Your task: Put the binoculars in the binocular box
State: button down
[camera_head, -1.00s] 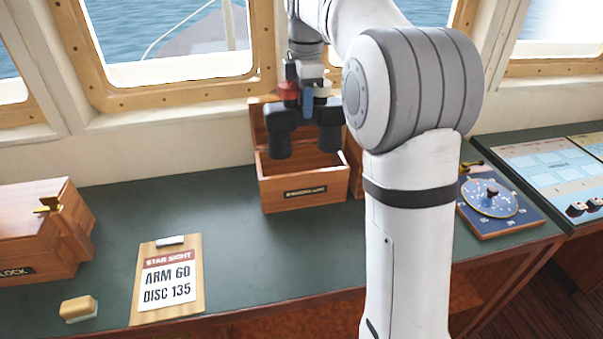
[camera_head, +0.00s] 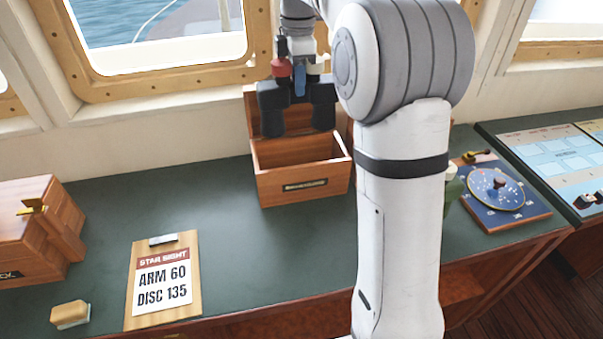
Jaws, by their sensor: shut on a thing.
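The black binoculars (camera_head: 271,108) hang upright in my gripper (camera_head: 299,73), which is shut on them near their top. They are above the open binocular box (camera_head: 287,185), a wooden box with a dark label on its front and its lid raised at the back. The lower ends of the barrels show in front of the lid, around the height of the box's rear rim. Part of the box interior shows below them and looks empty. My arm hides the area just right of the box.
A clipboard (camera_head: 190,311) reading "ARM 60 DISC 135" lies left of the box. A wooden case (camera_head: 35,240) and a small tan block (camera_head: 70,315) are further left. A blue dial instrument (camera_head: 497,195) is at right. Green desktop between is clear.

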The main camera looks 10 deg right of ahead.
notch_tip(320, 180, down, 18)
jog(key=shift+r, duration=0.2)
dwell(0.4)
jog(key=shift+f, duration=0.15)
jog(key=c, duration=1.3)
grip_release()
jog(key=shift+o, duration=0.2)
